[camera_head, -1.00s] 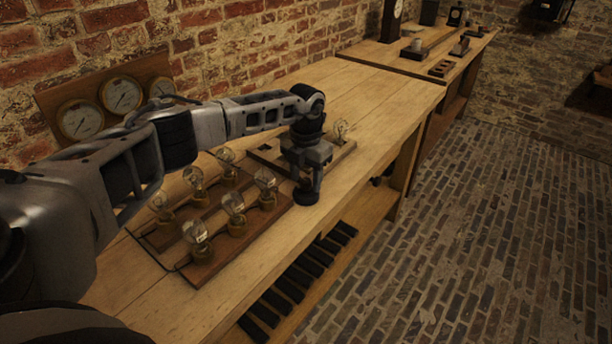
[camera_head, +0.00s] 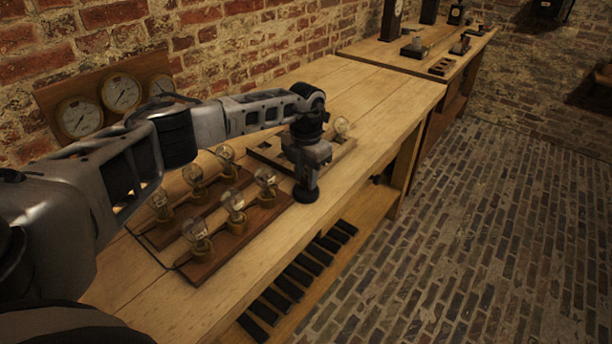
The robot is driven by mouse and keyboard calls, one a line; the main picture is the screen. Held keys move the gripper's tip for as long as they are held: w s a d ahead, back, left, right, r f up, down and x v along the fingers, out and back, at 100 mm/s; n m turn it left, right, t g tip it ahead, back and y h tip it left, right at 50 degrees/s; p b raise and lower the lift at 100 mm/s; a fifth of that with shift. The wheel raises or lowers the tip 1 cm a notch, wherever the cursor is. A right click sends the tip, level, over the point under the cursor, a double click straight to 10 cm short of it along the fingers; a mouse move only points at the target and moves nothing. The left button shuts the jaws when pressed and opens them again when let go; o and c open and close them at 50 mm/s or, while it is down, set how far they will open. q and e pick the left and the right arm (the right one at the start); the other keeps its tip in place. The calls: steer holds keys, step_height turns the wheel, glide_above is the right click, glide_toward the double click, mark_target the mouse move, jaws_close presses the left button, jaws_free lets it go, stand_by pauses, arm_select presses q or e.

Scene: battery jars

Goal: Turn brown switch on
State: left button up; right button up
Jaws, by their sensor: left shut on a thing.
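My left gripper (camera_head: 309,180) points down at the front edge of the near workbench, to the right of the bulb board. Its fingers are shut on a small switch with a dark round base (camera_head: 306,196). The base shows below the fingertips on the bench top. The fingers hide the switch's upper part, so I cannot see its lever position or clearly tell its colour. My right gripper is not in view.
A wooden board with several glass bulbs (camera_head: 207,272) lies left of the gripper. A single bulb (camera_head: 341,127) stands on another board behind the gripper. Gauges (camera_head: 121,94) lean by the brick wall. The bench top (camera_head: 385,105) is clear farther back.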

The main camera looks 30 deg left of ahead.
arm_select(q)
steer(key=m+b, duration=0.1)
steer(key=m, duration=0.2)
steer(key=m+b, duration=0.2)
steer(key=m, duration=0.2)
steer(key=m+b, duration=0.1)
steer(key=m, duration=0.3)
steer(key=shift+m, duration=0.3)
steer(key=shift+m+b, duration=0.5)
steer(key=shift+m, duration=0.7)
steer(key=shift+m+b, duration=0.3)
steer(key=shift+m, duration=1)
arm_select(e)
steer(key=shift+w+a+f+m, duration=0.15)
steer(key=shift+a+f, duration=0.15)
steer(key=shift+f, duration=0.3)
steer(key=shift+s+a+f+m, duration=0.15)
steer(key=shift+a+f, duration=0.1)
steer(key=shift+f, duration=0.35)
arm_select(q)
steer(key=shift+r+m, duration=0.1)
steer(key=shift+m, duration=0.2)
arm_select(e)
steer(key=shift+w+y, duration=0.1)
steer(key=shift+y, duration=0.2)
arm_select(q)
steer(key=o, duration=1)
